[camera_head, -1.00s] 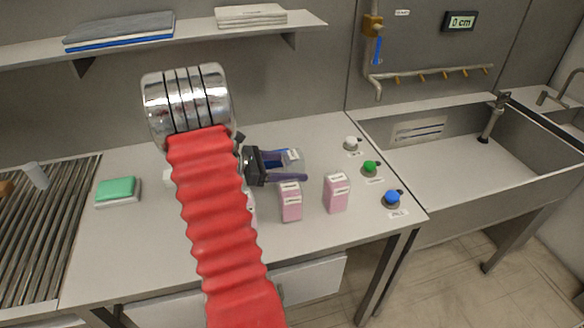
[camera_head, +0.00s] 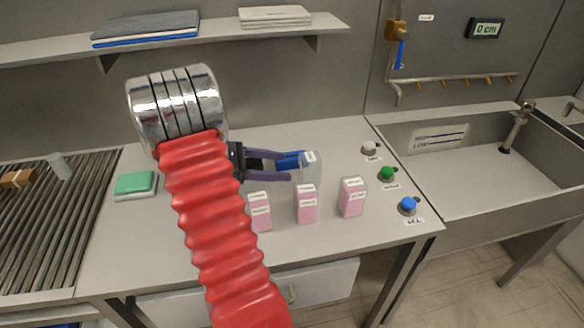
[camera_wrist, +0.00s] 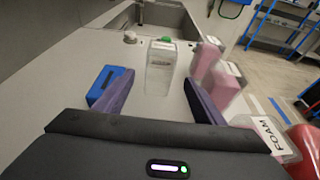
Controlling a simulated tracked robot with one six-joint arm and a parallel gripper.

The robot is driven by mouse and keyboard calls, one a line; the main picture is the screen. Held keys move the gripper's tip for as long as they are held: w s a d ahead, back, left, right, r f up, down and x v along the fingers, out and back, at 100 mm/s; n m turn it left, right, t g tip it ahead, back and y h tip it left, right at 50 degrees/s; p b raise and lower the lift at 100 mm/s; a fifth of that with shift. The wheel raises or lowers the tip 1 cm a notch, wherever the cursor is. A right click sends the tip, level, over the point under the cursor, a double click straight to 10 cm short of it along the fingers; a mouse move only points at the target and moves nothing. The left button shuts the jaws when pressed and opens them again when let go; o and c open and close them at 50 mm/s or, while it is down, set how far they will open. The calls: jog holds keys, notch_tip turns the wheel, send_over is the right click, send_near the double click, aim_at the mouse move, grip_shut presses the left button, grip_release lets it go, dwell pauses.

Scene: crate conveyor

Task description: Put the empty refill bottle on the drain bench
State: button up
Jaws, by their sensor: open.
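A clear, see-through bottle (camera_head: 311,178) with a white label stands upright on the grey worktop. No coloured liquid shows in it. It also shows in the wrist view, as a clear bottle (camera_wrist: 160,74) ahead of and between the fingers. My gripper (camera_head: 287,166) is open, its purple fingers pointing right toward the bottle. In the wrist view my gripper (camera_wrist: 158,86) holds nothing, and the bottle looks just beyond the fingertips; contact is not clear. I cannot tell which surface is the drain bench.
Pink containers (camera_head: 259,211), (camera_head: 306,205) and (camera_head: 351,198) stand in front of the bottle. A blue block (camera_wrist: 105,84) is beside the left finger. Coloured knobs (camera_head: 387,174) and a sink (camera_head: 450,130) lie right. A green sponge (camera_head: 135,183) and rollers (camera_head: 50,225) lie left.

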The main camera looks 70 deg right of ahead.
jog(key=shift+v, duration=1.05)
jog(key=w+a+r+m+t+y, duration=0.1)
jog(key=w+a+r+t, duration=0.1)
jog(key=w+a+t, duration=0.45)
jog(key=w+a+r+t, duration=0.1)
jog(key=w+a+t, duration=0.25)
jog(key=a, duration=0.65)
jog(key=s+a+r+m+t+y, duration=0.1)
jog(key=a+r+m+t+y, duration=0.1)
jog(key=a, duration=1.4)
jog(key=s+a+r+m+t+y, duration=0.1)
jog(key=a+r+m+t+y, duration=0.2)
jog(key=a, duration=1.3)
jog(key=r+t+y, duration=0.1)
jog(key=r+t, duration=0.1)
jog(key=t, duration=0.1)
jog(key=shift+y, duration=0.3)
